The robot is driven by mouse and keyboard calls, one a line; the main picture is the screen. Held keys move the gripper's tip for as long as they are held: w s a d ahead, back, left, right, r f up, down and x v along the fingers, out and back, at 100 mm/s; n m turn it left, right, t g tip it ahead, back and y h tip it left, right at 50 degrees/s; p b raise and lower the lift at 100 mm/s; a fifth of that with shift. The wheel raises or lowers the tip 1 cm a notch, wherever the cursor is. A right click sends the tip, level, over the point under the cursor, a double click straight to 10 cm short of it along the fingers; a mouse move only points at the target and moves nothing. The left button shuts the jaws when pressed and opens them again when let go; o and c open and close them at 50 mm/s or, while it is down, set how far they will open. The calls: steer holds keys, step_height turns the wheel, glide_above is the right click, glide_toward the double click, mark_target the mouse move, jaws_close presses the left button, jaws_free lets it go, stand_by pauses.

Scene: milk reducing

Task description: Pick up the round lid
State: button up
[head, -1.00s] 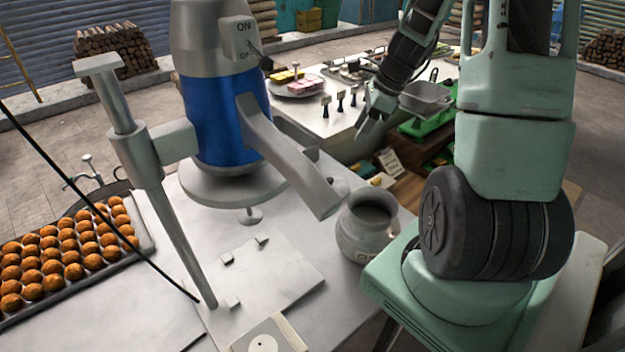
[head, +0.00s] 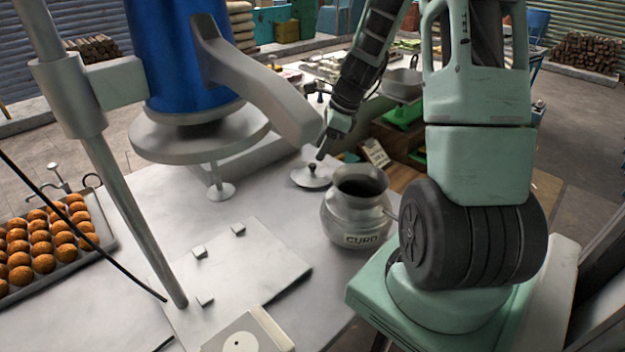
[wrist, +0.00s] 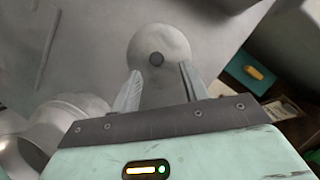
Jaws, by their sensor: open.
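The round lid (head: 312,176) is a shallow metal disc with a dark knob at its centre. It lies flat on the metal table (head: 265,200), just behind the pot labelled CURD (head: 357,210). In the wrist view the lid (wrist: 172,48) lies past my fingertips, its knob nearly centred ahead of the gap between them. My gripper (wrist: 160,75) is open and empty, with one finger on each side of the gap. In the head view my gripper (head: 325,138) is above and slightly right of the lid.
The open-mouthed pot stands close in front of the lid. The blue machine (head: 185,60) with its metal spout overhangs the table to the left. A tray of orange balls (head: 45,240) is at far left. A green scale (head: 402,108) stands behind at right.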

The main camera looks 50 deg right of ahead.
mark_target(313, 164)
steer(key=b+x, duration=0.4)
steer(key=x, duration=0.1)
steer(key=shift+s+a+f, duration=0.15)
steer(key=shift+a, duration=0.05)
steer(key=shift+c, duration=0.4)
jaws_close()
